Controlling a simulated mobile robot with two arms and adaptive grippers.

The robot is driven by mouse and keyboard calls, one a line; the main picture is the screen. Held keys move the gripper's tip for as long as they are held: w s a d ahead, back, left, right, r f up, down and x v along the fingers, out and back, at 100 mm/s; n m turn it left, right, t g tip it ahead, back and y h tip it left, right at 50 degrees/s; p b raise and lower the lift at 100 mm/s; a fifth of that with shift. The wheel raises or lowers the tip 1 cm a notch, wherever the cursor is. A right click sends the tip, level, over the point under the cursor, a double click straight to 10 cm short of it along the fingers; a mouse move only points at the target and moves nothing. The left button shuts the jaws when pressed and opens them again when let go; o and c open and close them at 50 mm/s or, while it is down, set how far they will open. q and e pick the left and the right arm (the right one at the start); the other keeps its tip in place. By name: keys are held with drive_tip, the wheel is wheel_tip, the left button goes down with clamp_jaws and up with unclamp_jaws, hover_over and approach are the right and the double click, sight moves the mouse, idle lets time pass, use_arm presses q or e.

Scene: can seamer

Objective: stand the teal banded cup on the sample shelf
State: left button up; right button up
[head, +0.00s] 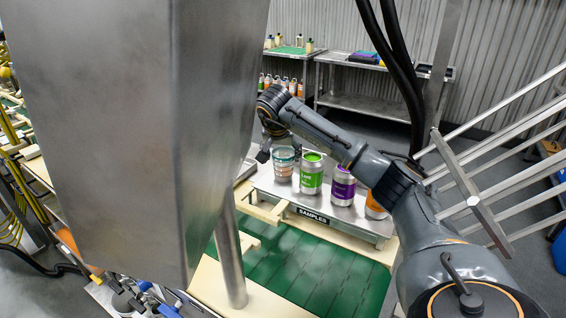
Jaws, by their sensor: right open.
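The teal banded cup (283,163) stands upright on the left end of the sample shelf (335,213), a metal shelf with a SAMPLES label on its front. My right gripper (264,153) is just left of and above the cup, partly against the edge of the big metal housing. Its jaws are open, and it looks close to the cup's rim; I cannot tell whether it touches. My left gripper does not show.
A green can (312,174), a purple can (343,188) and a partly hidden orange can (375,207) stand in a row right of the cup. A large metal housing (130,120) blocks the left. A green conveyor belt (310,268) runs in front. White railings (500,170) stand right.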

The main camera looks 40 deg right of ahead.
drive_tip(key=shift+v, duration=1.9)
